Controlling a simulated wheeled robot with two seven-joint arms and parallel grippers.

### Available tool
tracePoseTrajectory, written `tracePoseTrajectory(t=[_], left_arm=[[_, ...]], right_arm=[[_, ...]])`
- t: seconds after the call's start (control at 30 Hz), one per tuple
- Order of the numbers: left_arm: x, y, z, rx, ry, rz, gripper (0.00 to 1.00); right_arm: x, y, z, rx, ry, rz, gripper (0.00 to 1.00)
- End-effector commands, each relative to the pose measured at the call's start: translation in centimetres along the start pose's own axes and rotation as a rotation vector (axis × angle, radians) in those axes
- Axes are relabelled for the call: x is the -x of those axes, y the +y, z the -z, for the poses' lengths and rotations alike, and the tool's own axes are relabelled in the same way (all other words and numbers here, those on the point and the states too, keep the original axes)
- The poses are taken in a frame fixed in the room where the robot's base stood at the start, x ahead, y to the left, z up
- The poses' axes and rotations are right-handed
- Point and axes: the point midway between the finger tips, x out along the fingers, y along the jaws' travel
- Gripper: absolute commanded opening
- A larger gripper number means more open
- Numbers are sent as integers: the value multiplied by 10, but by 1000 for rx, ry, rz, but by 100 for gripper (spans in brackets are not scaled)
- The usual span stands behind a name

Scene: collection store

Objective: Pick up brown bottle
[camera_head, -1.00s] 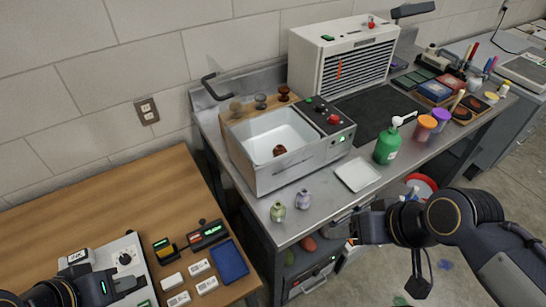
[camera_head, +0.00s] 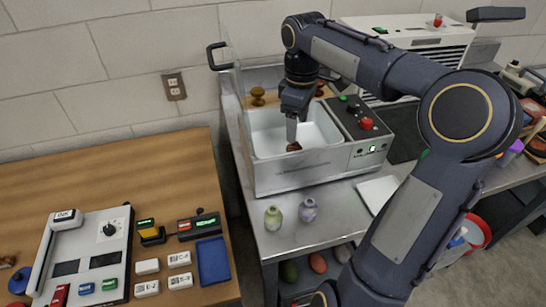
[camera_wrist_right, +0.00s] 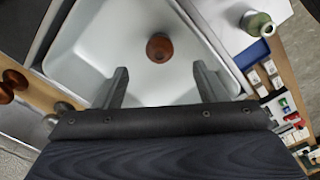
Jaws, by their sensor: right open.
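The brown bottle (camera_head: 294,147) lies or stands inside the white basin (camera_head: 267,143) of the bench unit. In the right wrist view the bottle (camera_wrist_right: 159,47) shows from above as a round brown shape with a dark centre. My right gripper (camera_head: 292,134) points down into the basin just above the bottle, and its fingers partly cover it in the head view. In the wrist view its two fingers (camera_wrist_right: 160,82) are apart with nothing between them, and the bottle is beyond their tips. My left gripper is not in view.
Small brown rounded pieces (camera_head: 258,96) stand on the wooden strip behind the basin. The basin walls surround the bottle, with a control panel (camera_head: 360,122) to the right. A green vase (camera_head: 273,218) and a purple vase (camera_head: 308,210) stand in front.

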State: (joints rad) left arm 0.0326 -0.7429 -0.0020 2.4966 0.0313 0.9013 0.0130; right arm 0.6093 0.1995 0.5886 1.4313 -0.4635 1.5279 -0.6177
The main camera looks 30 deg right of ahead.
Motion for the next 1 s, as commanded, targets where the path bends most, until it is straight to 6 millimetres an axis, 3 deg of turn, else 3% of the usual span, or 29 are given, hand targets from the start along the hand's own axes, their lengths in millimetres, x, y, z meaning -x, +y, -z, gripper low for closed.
tracePoseTrajectory(t=[0.37, 0.7, 1.0], left_arm=[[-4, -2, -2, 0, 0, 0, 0], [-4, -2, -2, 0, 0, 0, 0], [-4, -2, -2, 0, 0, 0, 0]], right_arm=[[-32, 7, -1, 11, -8, 10, 65], [-78, 2, -5, 11, -6, 10, 65], [-82, 2, -4, 11, -5, 7, 65]])
